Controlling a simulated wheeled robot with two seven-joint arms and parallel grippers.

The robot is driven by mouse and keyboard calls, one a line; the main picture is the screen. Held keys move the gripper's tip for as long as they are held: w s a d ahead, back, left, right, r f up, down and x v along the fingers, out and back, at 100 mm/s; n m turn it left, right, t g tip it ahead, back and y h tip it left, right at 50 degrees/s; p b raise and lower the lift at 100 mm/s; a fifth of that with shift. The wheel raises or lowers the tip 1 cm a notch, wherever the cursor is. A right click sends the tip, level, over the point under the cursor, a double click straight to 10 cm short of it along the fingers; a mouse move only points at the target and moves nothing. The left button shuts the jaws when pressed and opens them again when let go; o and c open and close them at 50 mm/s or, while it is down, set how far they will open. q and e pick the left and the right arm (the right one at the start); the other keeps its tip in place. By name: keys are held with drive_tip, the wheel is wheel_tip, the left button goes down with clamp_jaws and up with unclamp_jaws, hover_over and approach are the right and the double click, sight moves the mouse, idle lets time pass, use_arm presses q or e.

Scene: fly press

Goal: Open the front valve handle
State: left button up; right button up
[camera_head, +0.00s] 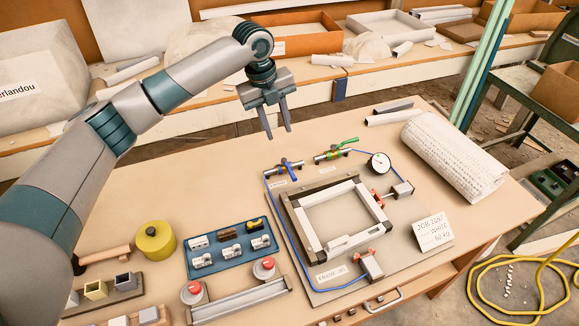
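Two small valves with brass bodies sit at the back edge of the board on the table. The nearer valve (283,167) has a blue handle (291,172), which lies across its body. The farther valve (325,156) has a green handle (347,142), which lies roughly along its body, slightly raised. My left gripper (279,133) comes in from the upper left and hangs with its fingers pointing down. It is open and empty, above and behind the blue handle in the picture, touching neither valve. My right gripper is not in view.
A square frame (293,220) with clamps, blue hoses and a gauge (378,163) fills the board. A job card (433,231) and a paper roll (455,155) are at right. A blue tray (231,262) and two red buttons (193,288) (266,264) are at left.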

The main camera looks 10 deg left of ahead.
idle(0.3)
use_arm(q)
drive_tip(key=p, duration=0.4)
approach(290, 171)
drive_tip(key=f, duration=0.2)
drive_tip(key=d+f, duration=0.1)
drive_tip(key=f, duration=0.5)
drive_tip(key=shift+w+d, duration=0.25)
drive_tip(key=shift+w, duration=0.15)
drive_tip(key=shift+c, duration=0.5)
clamp_jaws()
